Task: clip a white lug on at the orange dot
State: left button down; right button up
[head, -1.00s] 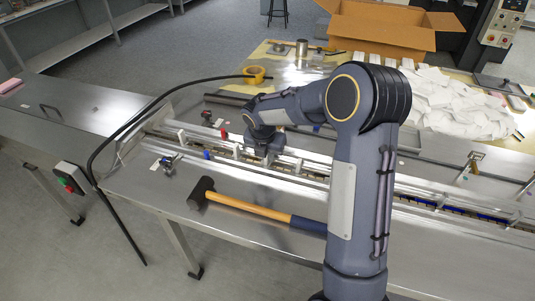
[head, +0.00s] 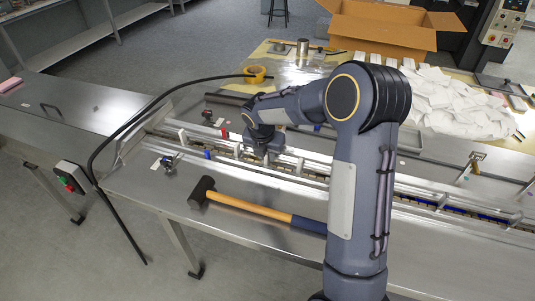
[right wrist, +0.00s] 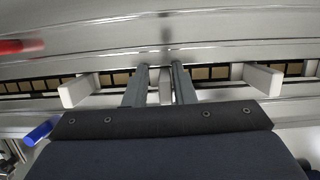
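My right gripper (right wrist: 160,66) reaches down over the chain channel (right wrist: 215,73). Its two fingers stand apart, one on each side of a small white lug (right wrist: 165,88). A gap shows on the lug's left side; whether the right finger touches it I cannot tell. More white lugs stand along the chain, one to the left (right wrist: 80,90) and one to the right (right wrist: 262,79). In the head view the right gripper (head: 262,157) is at the channel, its fingertips mostly hidden. I cannot make out the orange dot. My left gripper is not in view.
A mallet (head: 262,208) lies on the metal bench in front of the channel. A black hose (head: 105,145) curves over the left side. A red piece (right wrist: 20,46) and a blue piece (right wrist: 38,132) show near the gripper. White packets (head: 455,105) lie at the back right.

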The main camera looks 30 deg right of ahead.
jog(key=shift+o, duration=0.3)
jog(key=shift+s+d+f, duration=0.2)
jog(key=shift+s+f, duration=0.3)
jog(key=w+v, duration=0.1)
jog(key=v, duration=0.7)
jog(key=shift+a+r, duration=0.2)
jog(key=shift+r, duration=0.2)
jog(key=s+a+r+m+t+y, duration=0.1)
jog(key=s+a+r+m+y, duration=0.15)
jog(key=s+m, duration=0.6)
jog(key=s+a+r+m+t+y, duration=0.1)
jog(key=s+r+m, duration=0.2)
jog(key=s+m, duration=0.5)
jog(key=s+a+f+m+y, duration=0.1)
jog(key=s+a+m, duration=0.2)
jog(key=s+m, duration=0.2)
jog(key=s+a+f+m+t+y, duration=0.1)
jog(key=s+a+m, duration=0.2)
jog(key=s+m, duration=0.3)
jog(key=shift+s+y, duration=0.3)
jog(key=shift+y, duration=0.05)
